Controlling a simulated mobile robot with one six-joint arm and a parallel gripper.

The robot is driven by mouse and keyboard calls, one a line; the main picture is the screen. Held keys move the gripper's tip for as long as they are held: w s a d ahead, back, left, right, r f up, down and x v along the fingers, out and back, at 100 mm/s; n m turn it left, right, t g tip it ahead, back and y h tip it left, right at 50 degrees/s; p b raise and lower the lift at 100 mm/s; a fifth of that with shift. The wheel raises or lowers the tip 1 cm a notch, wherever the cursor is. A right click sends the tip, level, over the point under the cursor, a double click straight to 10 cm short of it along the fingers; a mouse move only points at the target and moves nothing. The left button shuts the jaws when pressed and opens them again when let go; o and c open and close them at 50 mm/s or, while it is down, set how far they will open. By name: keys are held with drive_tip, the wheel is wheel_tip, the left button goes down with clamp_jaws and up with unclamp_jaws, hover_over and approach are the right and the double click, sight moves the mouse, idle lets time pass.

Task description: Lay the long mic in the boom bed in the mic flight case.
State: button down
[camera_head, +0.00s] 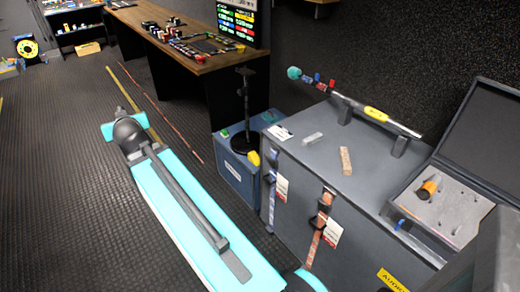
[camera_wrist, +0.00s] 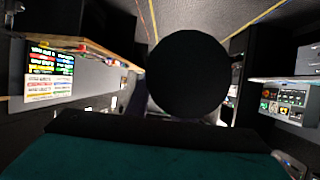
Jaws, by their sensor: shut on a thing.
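In the wrist view, my gripper (camera_wrist: 185,118) is shut on a dark round-ended thing (camera_wrist: 188,72), which fills the middle of the picture. It is seen end-on and may be the long mic, but I cannot tell. The fingertips are hidden. In the head view I cannot make out the gripper. The open mic flight case (camera_head: 402,205) stands at the right, its dark lid raised at the back. Its grey foam (camera_head: 450,212) has small cut-outs and holds an orange and black piece (camera_head: 430,187). I cannot tell which cut-out is the boom bed.
Left of the flight case, a large grey case (camera_head: 300,150) bears a silver tube (camera_head: 405,130) on two posts, plus small loose items. A blue crate (camera_head: 238,168) with a black stand is beside it. A desk (camera_head: 205,65) stands behind.

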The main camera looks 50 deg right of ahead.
drive_tip(key=s+d+f+m+g+h+b, duration=0.2)
drive_tip(key=s+d+f+m+b, duration=0.15)
drive_tip(key=s+d, duration=0.45)
drive_tip(key=s+d+f+m+g+h+b, duration=0.25)
drive_tip(key=d+f, duration=0.25)
drive_tip(key=d, duration=0.7)
drive_tip(key=s+d+f+m+g+h+b, duration=0.25)
drive_tip(key=s+d+f, duration=0.25)
drive_tip(key=s+d, duration=0.3)
drive_tip(key=s+d+f+m+g+b, duration=0.2)
drive_tip(key=s+d, duration=0.4)
drive_tip(key=s, duration=0.3)
drive_tip(key=s+d+f+m+g+h+b, duration=0.1)
drive_tip(key=s+d+f+m+g+b, duration=0.2)
drive_tip(key=s, duration=0.6)
drive_tip(key=s+d+f+m+g+b, duration=0.2)
drive_tip(key=s+d+m+g+b, duration=0.1)
drive_tip(key=s+d, duration=0.5)
drive_tip(key=shift+s+d+f+g, duration=0.3)
drive_tip(key=shift+s+g, duration=0.3)
drive_tip(key=shift+s, duration=0.05)
drive_tip(key=shift+d+m, duration=0.1)
drive_tip(key=shift+m, duration=0.15)
